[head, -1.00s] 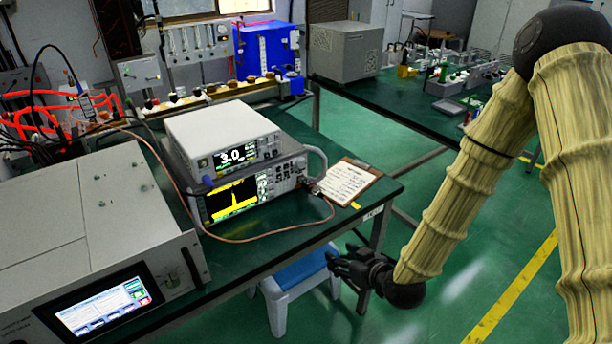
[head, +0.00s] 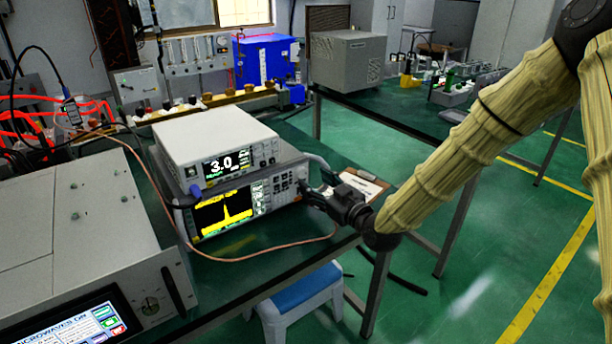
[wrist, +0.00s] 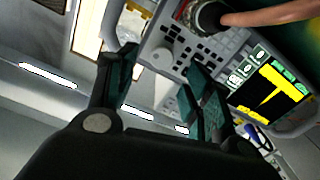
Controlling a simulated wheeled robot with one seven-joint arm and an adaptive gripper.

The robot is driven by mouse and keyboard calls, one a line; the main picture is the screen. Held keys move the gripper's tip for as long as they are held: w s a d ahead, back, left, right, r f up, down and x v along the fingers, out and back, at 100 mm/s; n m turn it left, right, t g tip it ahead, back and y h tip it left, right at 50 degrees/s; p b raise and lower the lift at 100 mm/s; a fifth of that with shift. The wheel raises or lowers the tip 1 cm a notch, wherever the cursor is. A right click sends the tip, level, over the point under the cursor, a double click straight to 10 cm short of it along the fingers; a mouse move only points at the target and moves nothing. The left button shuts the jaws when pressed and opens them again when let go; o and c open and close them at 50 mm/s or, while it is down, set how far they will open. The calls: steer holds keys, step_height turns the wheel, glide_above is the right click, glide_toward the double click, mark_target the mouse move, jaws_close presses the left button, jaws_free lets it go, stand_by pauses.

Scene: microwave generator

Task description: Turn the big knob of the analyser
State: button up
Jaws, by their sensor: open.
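The analyser (head: 222,215), a grey box with a yellow trace on its screen, stands on the green bench under a second instrument. In the wrist view its front panel (wrist: 270,95) appears tilted, with keys and a pale round big knob (wrist: 162,58). My gripper (head: 312,193) is at the right end of the analyser's front in the head view. In the wrist view my gripper (wrist: 160,64) is open, with the knob appearing between its two dark fingertips. I cannot tell whether they touch it. The knob is not clear in the head view.
A white instrument (head: 215,145) showing 3.0 sits on the analyser. A copper-coloured cable (head: 270,256) loops in front and reaches a connector (wrist: 207,15) near the knob. A clipboard (head: 365,185) lies behind my gripper. A blue-topped stool (head: 300,290) stands below the bench edge.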

mark_target(303, 173)
steer(key=shift+x, duration=2.5)
steer(key=c, duration=1)
